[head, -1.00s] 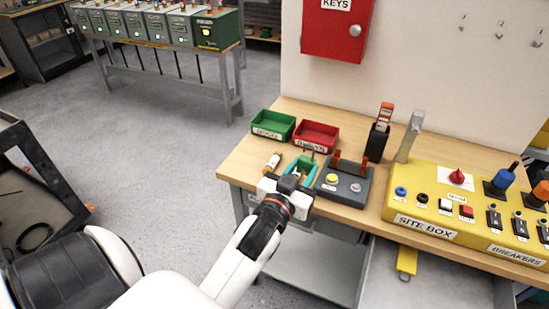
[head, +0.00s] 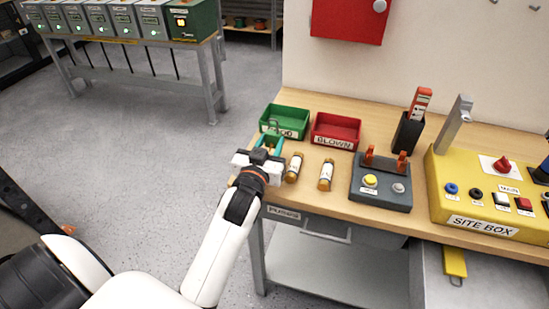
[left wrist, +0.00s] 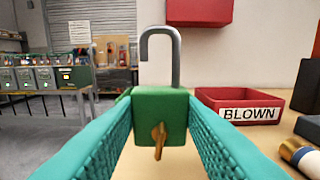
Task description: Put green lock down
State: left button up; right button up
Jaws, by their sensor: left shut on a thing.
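The green lock (left wrist: 160,115) shows in the left wrist view between my teal fingertips, upright, with its grey shackle open at the top and a brass key in its front. My left gripper (head: 269,145) is shut on the lock, at the left end of the wooden bench (head: 330,206), just in front of the green bin (head: 284,119). In the head view the lock is small and mostly hidden by the gripper. Whether the lock touches the bench is not clear. My right gripper is not in view.
Two fuses, one (head: 293,168) nearer the gripper and one (head: 326,175) beside it, are on the bench. A red bin labelled BLOWN (head: 335,130), a grey block with buttons (head: 381,184) and the yellow site box (head: 480,200) stand to the right.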

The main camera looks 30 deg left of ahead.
pick_arm(q)
jog(key=shift+f+b, duration=0.4)
jog(key=shift+f, duration=1.65)
jog(key=o, duration=1.1)
